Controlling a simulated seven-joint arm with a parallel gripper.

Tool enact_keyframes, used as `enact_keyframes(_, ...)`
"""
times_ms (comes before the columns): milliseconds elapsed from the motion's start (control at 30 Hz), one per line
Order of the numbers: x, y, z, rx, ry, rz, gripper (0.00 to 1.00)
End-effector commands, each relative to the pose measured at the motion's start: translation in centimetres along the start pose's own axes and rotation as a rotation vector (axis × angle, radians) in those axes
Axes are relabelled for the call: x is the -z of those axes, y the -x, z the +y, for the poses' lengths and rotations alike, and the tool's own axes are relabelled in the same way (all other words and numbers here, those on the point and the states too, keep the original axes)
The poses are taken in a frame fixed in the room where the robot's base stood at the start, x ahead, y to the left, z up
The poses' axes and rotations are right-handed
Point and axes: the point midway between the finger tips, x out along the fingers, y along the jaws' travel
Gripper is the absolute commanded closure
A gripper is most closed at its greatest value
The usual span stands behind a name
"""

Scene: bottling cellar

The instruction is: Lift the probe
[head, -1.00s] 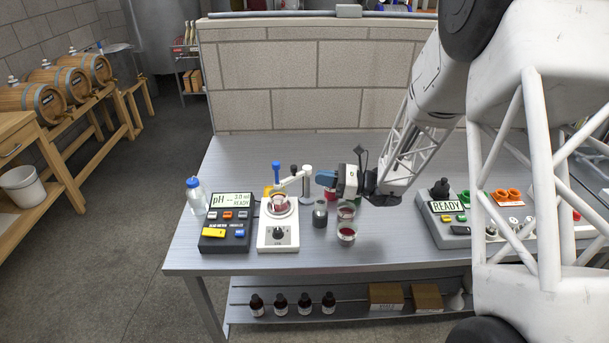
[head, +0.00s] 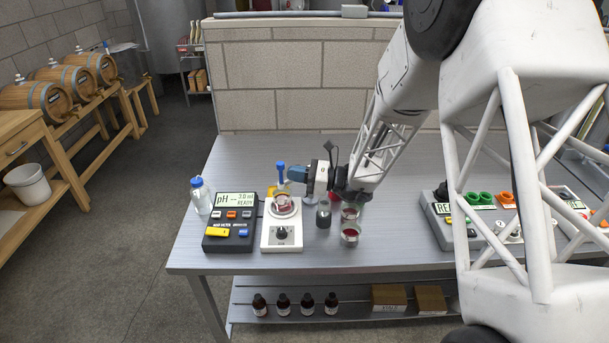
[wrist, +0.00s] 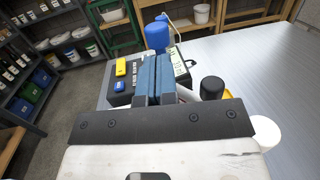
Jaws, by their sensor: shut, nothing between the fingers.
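The probe (head: 281,172) has a blue cap and stands upright in a holder arm over a beaker of red liquid (head: 283,200) on the white stirrer (head: 282,237). My gripper (head: 304,174) is just right of the probe's cap, pointing left, with its blue fingers together and nothing between them. In the wrist view the blue cap (wrist: 157,35) shows just beyond the tips of my gripper (wrist: 157,60). I cannot tell whether they touch. The probe's lower part is hidden there. The pH meter (head: 231,222) reads 3.0 and READY.
A blue-capped bottle (head: 201,197) stands left of the meter. A dark jar (head: 323,214) and glasses of red liquid (head: 350,235) stand below my gripper. The holder's black knob (wrist: 212,89) is close to my fingers. A control box (head: 447,222) sits at right.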

Motion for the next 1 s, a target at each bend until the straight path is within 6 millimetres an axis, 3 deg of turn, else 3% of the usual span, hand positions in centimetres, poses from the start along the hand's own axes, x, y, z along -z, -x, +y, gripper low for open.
enact_keyframes(1000,-1.1,-1.5,0.0,-0.004,0.005,-0.002,1.0)
